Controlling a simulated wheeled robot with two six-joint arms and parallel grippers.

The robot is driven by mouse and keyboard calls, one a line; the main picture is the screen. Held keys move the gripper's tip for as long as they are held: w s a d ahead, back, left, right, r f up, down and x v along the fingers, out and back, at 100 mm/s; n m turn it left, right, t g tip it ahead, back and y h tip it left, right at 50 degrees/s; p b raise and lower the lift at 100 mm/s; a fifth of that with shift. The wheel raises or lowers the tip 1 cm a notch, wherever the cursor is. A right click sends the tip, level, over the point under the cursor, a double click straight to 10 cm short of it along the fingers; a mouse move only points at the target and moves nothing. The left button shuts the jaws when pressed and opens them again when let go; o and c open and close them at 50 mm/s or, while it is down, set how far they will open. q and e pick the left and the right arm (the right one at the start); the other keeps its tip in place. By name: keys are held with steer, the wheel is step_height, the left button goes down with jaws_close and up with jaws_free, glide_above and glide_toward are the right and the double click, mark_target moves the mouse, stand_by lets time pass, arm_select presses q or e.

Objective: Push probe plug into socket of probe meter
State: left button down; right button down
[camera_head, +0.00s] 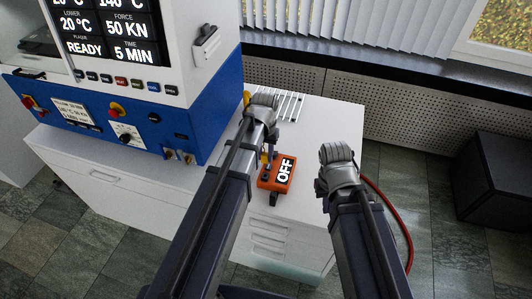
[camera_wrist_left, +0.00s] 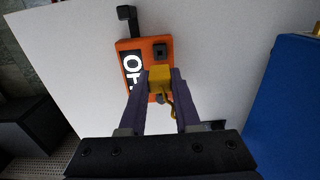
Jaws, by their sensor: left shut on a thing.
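The probe meter (camera_head: 277,174) is a small orange box with a screen reading OFF, lying on the white cabinet top. In the left wrist view the meter (camera_wrist_left: 135,48) shows a dark square socket (camera_wrist_left: 160,50) near one end. My left gripper (camera_wrist_left: 160,84) is shut on the yellow probe plug (camera_wrist_left: 160,76), with a cable below it. The plug is over the meter's near part, beside the visible socket; whether it touches the meter is unclear. In the head view my left gripper (camera_head: 268,154) is just above the meter. My right gripper's fingers are hidden behind its wrist.
A blue and white press (camera_head: 205,105) with a display stands left of the meter. Its blue side (camera_wrist_left: 285,105) shows in the left wrist view. The white cabinet top (camera_head: 325,125) has free room behind the meter. A red cable (camera_head: 398,215) hangs beside my right arm.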

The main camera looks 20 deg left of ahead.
mark_target(265, 162)
arm_select(q)
steer(key=shift+f, duration=0.2)
step_height(265, 162, down, 6)
steer(key=b, duration=0.6)
steer(key=shift+r, duration=0.25)
steer(key=shift+f+b, duration=0.95)
steer(key=shift+f, duration=0.05)
stand_by(1.1)
steer(key=c, duration=0.5)
jaws_free()
steer(key=shift+c, duration=0.2)
steer(key=shift+r, duration=0.2)
step_height(265, 162, up, 8)
steer(key=p, duration=0.8)
steer(key=shift+f, duration=0.2)
